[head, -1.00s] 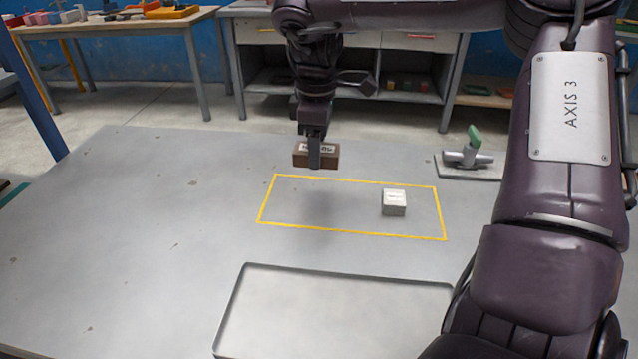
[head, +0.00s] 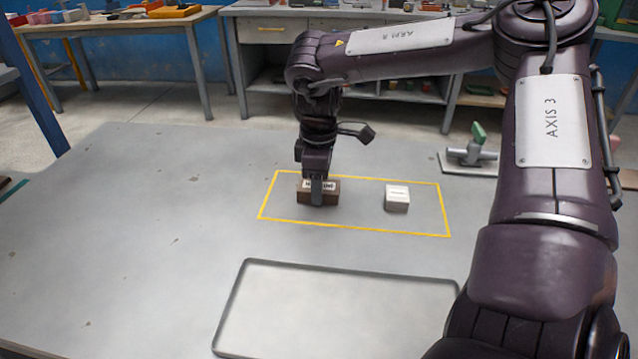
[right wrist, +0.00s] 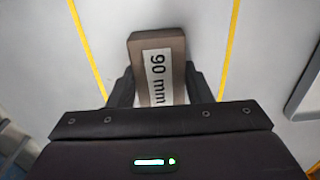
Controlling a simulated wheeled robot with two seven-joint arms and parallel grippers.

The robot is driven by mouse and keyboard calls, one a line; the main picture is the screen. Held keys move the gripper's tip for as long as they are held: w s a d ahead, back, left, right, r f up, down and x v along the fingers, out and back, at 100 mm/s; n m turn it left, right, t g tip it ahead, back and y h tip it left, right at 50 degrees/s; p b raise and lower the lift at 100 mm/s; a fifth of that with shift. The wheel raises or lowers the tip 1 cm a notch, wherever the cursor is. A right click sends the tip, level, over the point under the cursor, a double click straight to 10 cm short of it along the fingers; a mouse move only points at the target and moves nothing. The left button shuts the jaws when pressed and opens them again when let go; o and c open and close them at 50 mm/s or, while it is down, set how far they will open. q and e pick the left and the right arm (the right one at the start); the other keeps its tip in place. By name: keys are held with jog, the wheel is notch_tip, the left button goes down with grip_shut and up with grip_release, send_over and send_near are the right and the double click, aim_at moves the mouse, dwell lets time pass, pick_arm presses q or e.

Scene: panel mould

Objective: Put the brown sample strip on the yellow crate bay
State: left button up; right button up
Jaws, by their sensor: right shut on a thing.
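The brown sample strip (head: 330,195) is a small brown block with a white label, inside the left part of the yellow-outlined bay (head: 353,230) on the grey table. My right gripper (head: 317,203) is shut on it from above. The strip looks level and at or very near the table surface; I cannot tell whether it touches. In the right wrist view the strip (right wrist: 154,45) lies between the two fingers (right wrist: 160,90), its label reading "90 mm", with yellow lines on both sides. My left gripper is not in view.
A small white block (head: 397,200) stands in the right part of the bay. A shallow tray (head: 340,305) lies in front of it. A clamp with a green handle (head: 472,150) is on a plate at the back right. The table's left side is clear.

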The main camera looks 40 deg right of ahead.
jog(key=shift+f, duration=0.1)
jog(key=o, duration=1.1)
jog(key=shift+c, duration=0.2)
pick_arm(q)
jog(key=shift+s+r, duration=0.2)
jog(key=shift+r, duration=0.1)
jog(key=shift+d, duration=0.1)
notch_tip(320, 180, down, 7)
jog(key=p, duration=0.1)
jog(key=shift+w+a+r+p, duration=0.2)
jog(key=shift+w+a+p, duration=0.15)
jog(key=shift+p, duration=0.05)
pick_arm(e)
notch_tip(320, 180, up, 12)
